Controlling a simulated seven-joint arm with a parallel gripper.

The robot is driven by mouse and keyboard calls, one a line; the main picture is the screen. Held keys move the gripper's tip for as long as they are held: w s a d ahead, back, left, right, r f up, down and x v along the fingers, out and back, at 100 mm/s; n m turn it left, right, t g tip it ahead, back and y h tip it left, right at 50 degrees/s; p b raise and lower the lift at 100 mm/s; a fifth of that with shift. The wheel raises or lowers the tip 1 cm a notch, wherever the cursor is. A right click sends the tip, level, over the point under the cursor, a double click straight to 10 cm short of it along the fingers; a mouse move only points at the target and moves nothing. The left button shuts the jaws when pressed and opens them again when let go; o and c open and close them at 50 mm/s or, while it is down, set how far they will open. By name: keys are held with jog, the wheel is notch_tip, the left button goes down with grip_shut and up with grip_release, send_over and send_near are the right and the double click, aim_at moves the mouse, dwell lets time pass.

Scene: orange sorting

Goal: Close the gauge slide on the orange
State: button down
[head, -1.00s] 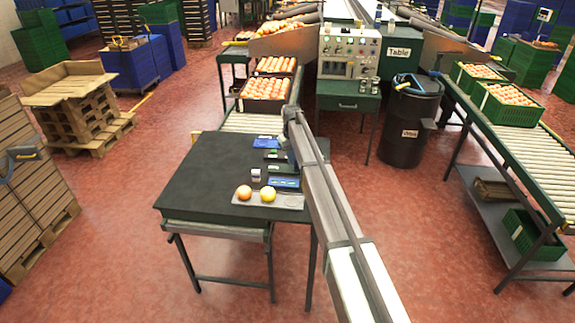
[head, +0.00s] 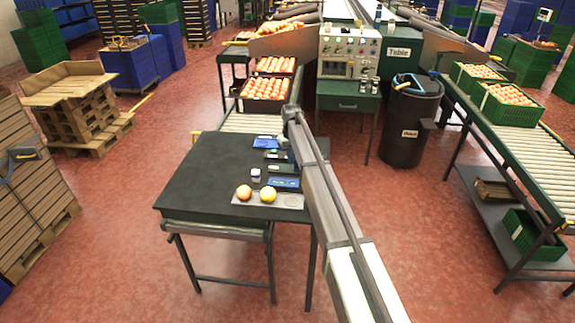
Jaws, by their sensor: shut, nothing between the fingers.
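My gripper (head: 283,142) is small and partly hidden by my arm. It is over the back right of the table, behind the two fruits and apart from them. It is shut and appears empty.
A blue pad (head: 265,143) lies at the back of the dark table (head: 200,175); the table's left half is clear. My arm covers its right edge. A black bin (head: 410,125) and a green control cabinet (head: 347,102) stand beyond.

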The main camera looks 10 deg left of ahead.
jog(key=shift+a, duration=0.9)
jog(key=shift+r, duration=0.15)
notch_tip(320, 180, up, 8)
dwell(0.7)
